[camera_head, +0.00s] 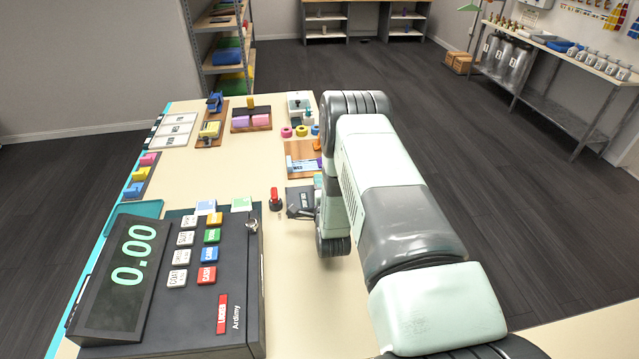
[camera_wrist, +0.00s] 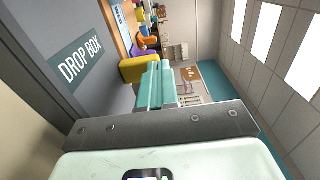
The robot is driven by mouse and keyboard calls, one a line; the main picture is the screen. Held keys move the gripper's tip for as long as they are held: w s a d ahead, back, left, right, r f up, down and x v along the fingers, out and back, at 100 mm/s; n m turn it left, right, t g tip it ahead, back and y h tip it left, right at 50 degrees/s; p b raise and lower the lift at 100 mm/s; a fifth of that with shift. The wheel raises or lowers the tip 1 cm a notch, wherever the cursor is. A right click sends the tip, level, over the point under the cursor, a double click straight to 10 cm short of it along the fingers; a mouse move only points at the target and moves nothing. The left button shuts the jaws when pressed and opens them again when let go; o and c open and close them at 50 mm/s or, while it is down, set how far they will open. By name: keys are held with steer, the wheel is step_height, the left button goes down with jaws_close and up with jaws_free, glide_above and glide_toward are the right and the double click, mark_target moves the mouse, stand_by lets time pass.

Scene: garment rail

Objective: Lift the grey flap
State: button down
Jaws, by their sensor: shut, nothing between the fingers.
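My gripper (camera_wrist: 155,84) shows in the wrist view as two teal fingers. They are shut together with nothing between them. A grey box face (camera_wrist: 105,98) with a teal label reading DROP BOX (camera_wrist: 80,62) fills the left of that view, close beside the fingers. I cannot tell a separate grey flap from this grey face, nor whether the fingers touch it.
A black cash register (camera_head: 190,290) fills the table's near left. A red-topped item (camera_head: 275,199) and a dark device (camera_head: 299,203) stand left of my arm. Several small goods lie farther back. A yellow object (camera_wrist: 138,69) is behind the fingers in the wrist view.

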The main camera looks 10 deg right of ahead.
steer(key=shift+w+r, duration=0.1)
steer(key=shift+r, duration=0.05)
steer(key=g, duration=0.1)
steer(key=w+r+g, duration=0.1)
steer(key=shift+w+d+g, duration=0.1)
steer(key=shift+w+g, duration=0.1)
steer(key=shift+g, duration=0.2)
steer(key=w+g, duration=0.1)
steer(key=g, duration=0.1)
steer(key=w+r+g, duration=0.1)
steer(key=g, duration=0.1)
steer(key=shift+w, duration=0.4)
steer(key=w+g, duration=0.1)
steer(key=g, duration=0.1)
steer(key=w+g, duration=0.1)
steer(key=g, duration=0.1)
steer(key=w+f+g, duration=0.1)
steer(key=g, duration=0.1)
steer(key=shift+w, duration=0.3)
steer(key=shift+w+f+g, duration=0.25)
steer(key=shift+w+g, duration=0.25)
steer(key=shift+g, duration=0.35)
steer(key=shift+w+f+g, duration=0.25)
steer(key=shift+w+g, duration=0.2)
steer(key=shift+g, duration=0.4)
steer(key=shift+f, duration=0.1)
steer(key=shift+g, duration=0.3)
